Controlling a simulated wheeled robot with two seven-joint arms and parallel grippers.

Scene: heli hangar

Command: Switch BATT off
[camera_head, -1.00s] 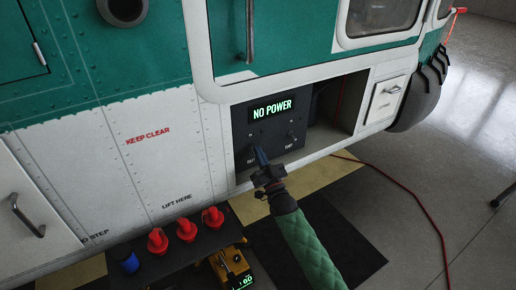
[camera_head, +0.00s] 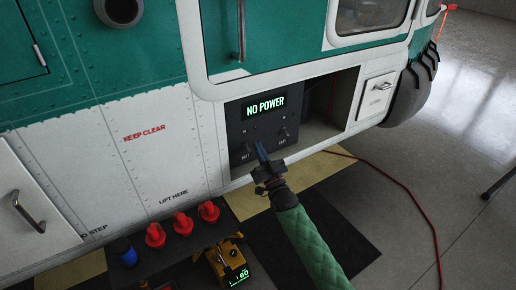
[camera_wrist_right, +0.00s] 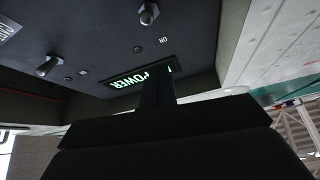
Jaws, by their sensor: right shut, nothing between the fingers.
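A dark control panel (camera_head: 236,130) sits in an open bay low on the helicopter's side. Its lit display (camera_head: 265,106) reads NO POWER. A left toggle switch (camera_head: 245,147), its label looking like BATT, and a right toggle switch (camera_head: 283,133) are below the display. The wrist view shows the panel inverted, with one toggle (camera_wrist_right: 149,13) by an ON mark and another toggle (camera_wrist_right: 47,66) at left. My right gripper (camera_head: 260,149) is shut and empty, just right of the left toggle, seemingly apart from it. Its fingers (camera_wrist_right: 157,88) partly cover the display in the wrist view.
The bay's lower sill (camera_head: 300,155) runs under the panel, and the door (camera_head: 210,40) hangs above. A red cable (camera_head: 410,195) runs along the floor. Red caps (camera_head: 183,223), a blue cap (camera_head: 126,253) and a yellow device (camera_head: 226,258) are at lower left.

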